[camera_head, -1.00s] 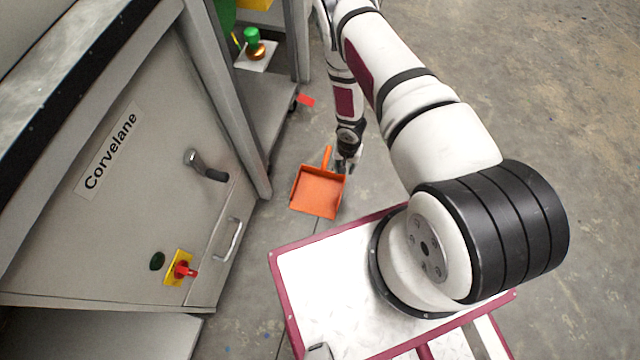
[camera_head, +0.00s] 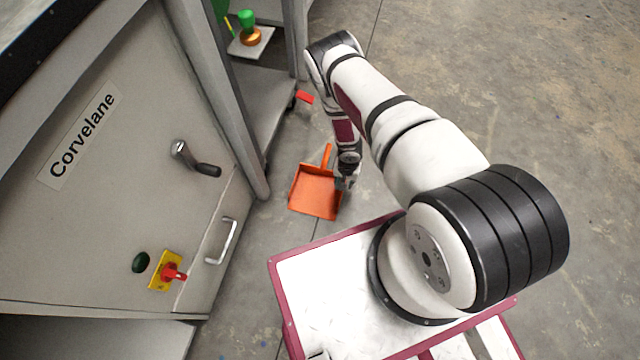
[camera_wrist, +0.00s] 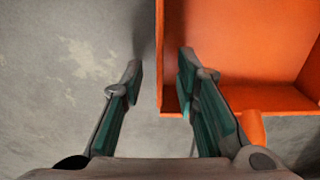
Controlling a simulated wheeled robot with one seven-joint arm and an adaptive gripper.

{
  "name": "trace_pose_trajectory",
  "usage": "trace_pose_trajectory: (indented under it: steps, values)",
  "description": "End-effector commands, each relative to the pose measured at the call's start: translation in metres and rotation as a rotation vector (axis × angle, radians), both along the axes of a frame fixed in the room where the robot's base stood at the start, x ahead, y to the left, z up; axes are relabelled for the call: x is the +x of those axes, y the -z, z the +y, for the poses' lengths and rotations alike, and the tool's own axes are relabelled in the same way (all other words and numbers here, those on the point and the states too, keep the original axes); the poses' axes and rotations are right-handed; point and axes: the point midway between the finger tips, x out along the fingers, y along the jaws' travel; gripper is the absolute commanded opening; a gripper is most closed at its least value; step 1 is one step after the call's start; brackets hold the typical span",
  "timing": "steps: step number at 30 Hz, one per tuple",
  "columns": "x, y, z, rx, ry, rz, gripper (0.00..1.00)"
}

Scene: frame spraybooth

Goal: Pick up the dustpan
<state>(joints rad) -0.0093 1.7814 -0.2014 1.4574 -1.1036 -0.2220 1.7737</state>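The orange dustpan (camera_head: 315,192) lies on the concrete floor beside the grey cabinet, its handle (camera_head: 327,155) pointing away at the back. My gripper (camera_head: 343,187) is low at the dustpan's right side in the head view. In the wrist view, my gripper (camera_wrist: 160,68) is open with both fingers apart. The dustpan (camera_wrist: 235,50) fills the upper right there, and its side wall shows between the two fingertips. The left finger is over bare floor and the right finger overlaps the pan. Whether either finger touches the wall cannot be told.
The grey cabinet (camera_head: 130,150) with a lever handle (camera_head: 195,160) and a red switch (camera_head: 172,272) stands to the left. A small red item (camera_head: 305,97) is near the frame's foot behind. The floor (camera_head: 480,90) to the right is clear.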

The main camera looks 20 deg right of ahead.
Motion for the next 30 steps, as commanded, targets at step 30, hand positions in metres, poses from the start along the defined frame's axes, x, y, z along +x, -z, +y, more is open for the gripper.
trace_pose_trajectory:
  steps: [30]
  values:
    - [0.0005,0.0051,-0.0005,-0.001,0.002,-0.001,0.0]
